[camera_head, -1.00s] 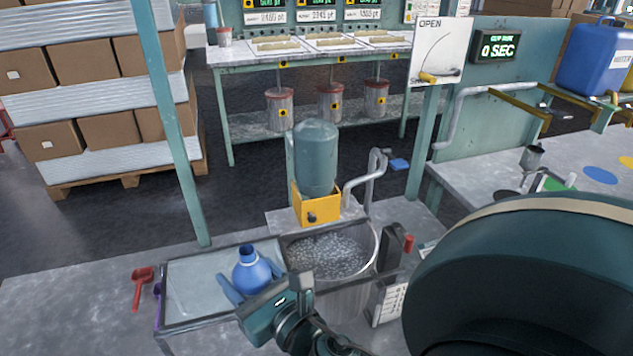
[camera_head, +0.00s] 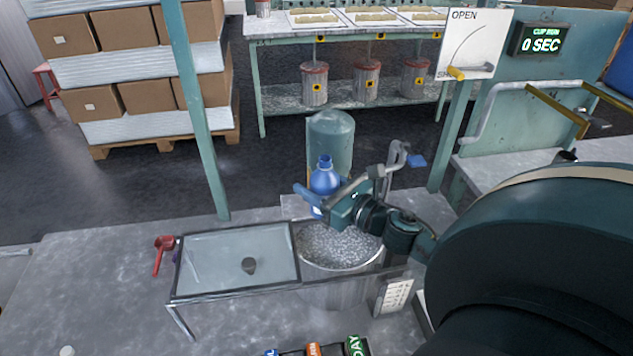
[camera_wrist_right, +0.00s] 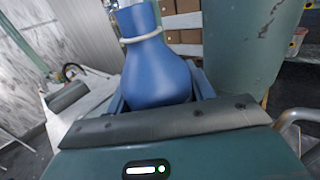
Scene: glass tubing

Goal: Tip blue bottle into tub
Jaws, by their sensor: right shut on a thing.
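The blue bottle (camera_head: 325,175) is held upright in my right gripper (camera_head: 318,196), raised above the back rim of the round tub (camera_head: 340,265). The tub holds grey-white granular or foamy contents. In the right wrist view the blue bottle (camera_wrist_right: 158,72) stands between the fingers, with a pale ring around its neck. My right gripper is shut on the bottle. The bottle's lower part is partly hidden by the gripper. My left gripper does not show.
A framed tray (camera_head: 235,262) with a dark round spot stands left of the tub. A red scoop (camera_head: 163,250) lies left of it. A teal cylinder (camera_head: 331,140) stands close behind the bottle. A teal post (camera_head: 195,120) rises behind the tray. Bent pipes (camera_head: 397,160) stand at right.

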